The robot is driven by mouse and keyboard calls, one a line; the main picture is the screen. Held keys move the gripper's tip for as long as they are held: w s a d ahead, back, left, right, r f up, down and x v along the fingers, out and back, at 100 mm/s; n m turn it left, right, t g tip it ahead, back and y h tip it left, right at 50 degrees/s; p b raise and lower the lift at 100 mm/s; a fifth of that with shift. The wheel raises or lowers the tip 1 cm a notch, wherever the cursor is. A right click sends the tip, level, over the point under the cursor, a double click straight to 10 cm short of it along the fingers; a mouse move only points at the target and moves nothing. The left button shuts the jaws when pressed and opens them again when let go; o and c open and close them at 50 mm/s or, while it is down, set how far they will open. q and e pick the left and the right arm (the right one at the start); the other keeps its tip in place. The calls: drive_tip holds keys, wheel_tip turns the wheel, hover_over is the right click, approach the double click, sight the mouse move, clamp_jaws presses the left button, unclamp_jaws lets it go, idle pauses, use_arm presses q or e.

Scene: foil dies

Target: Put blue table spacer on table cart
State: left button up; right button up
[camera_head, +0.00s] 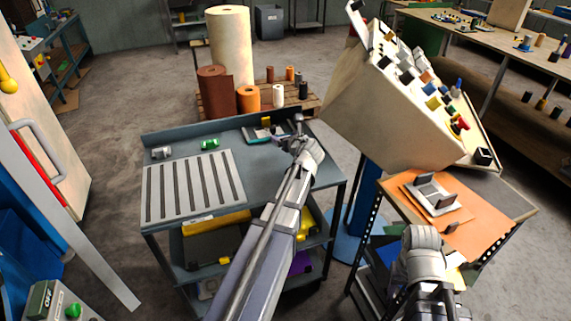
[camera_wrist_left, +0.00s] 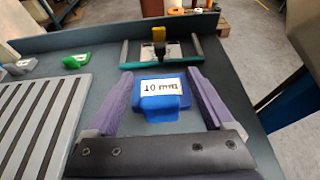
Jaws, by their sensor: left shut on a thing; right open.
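The blue table spacer (camera_wrist_left: 162,98), labelled "10 mm", is between the purple fingers of my left gripper (camera_wrist_left: 164,92), which is shut on it, over the grey top of the table cart (camera_wrist_left: 105,75). In the head view my left gripper (camera_head: 299,125) is over the back right part of the cart top (camera_head: 265,178), and its wrist hides the spacer. I cannot tell whether the spacer touches the cart top. My right gripper (camera_head: 424,240) is open at the front of the orange-topped table (camera_head: 490,215), its fingers hard to make out.
A slotted grey plate (camera_head: 193,185) covers the cart's left front. A green piece (camera_head: 209,144) and a silver piece (camera_head: 161,153) lie behind it. A teal-based fixture (camera_wrist_left: 160,62) stands beyond the spacer. A sloped panel box (camera_head: 390,120) stands right of the cart.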

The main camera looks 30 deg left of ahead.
sight(285, 162)
use_arm(q)
drive_tip(key=shift+f+b, duration=4)
drive_tip(key=shift+f, duration=0.5)
drive_tip(key=shift+f, duration=0.2)
drive_tip(key=o, duration=1.1)
drive_tip(key=shift+r, duration=0.2)
drive_tip(key=shift+s+d+r, duration=0.2)
drive_tip(key=shift+r, duration=0.05)
drive_tip(key=p+v, duration=0.4)
drive_tip(key=v, duration=0.6)
drive_tip(key=shift+s+d+r, duration=0.1)
drive_tip(key=shift+s+d+r+p, duration=0.15)
drive_tip(key=shift+s+d+p, duration=0.15)
drive_tip(key=shift+d, duration=0.1)
